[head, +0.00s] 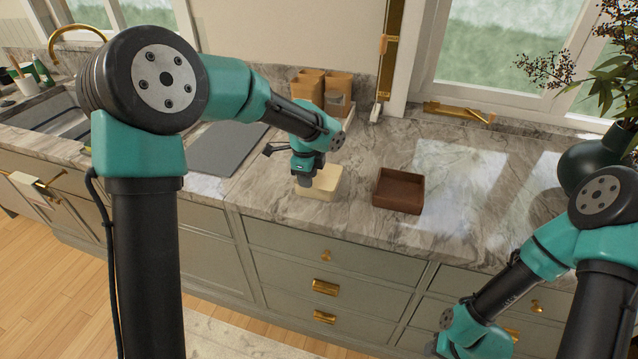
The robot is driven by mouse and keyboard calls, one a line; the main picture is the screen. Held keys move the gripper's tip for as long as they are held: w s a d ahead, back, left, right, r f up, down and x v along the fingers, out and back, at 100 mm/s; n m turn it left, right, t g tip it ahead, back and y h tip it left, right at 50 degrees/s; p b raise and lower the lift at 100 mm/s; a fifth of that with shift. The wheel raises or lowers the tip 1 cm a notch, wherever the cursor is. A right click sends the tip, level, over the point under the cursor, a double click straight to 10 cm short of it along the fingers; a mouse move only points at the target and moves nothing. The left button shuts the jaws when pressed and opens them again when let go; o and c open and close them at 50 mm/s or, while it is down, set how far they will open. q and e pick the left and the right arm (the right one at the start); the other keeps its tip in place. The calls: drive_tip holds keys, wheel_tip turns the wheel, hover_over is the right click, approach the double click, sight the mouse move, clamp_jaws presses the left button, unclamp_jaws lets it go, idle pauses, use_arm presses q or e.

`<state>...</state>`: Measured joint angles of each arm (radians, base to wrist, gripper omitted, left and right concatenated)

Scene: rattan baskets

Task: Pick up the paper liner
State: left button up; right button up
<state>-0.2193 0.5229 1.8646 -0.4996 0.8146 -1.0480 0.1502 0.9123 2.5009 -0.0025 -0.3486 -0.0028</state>
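A cream, square, open-topped piece that looks like the paper liner (322,193) sits on the marble counter, left of a dark brown square basket (398,205). My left gripper (318,180) points down over the cream piece, with its fingertips at or inside the opening. The fingers are small and partly hidden, so I cannot tell whether they touch it or how far apart they are. The brown basket looks empty. My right gripper (434,347) is low at the bottom edge, in front of the drawers, and partly cut off. Its fingers do not show clearly.
The marble counter (480,220) is clear right of the brown basket. Two tan containers (308,84) stand behind my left forearm. A grey flat board (228,148) lies to the left, near the sink (60,115). A dark vase (585,165) stands at the far right.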

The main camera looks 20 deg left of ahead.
sight(309, 197)
use_arm(q)
drive_tip(key=shift+f, duration=0.55)
drive_tip(key=shift+f, duration=0.1)
wheel_tip(309, 197, down, 5)
drive_tip(key=shift+w+d, duration=0.1)
drive_tip(key=shift+w, duration=0.05)
drive_tip(key=shift+c, duration=0.5)
clamp_jaws()
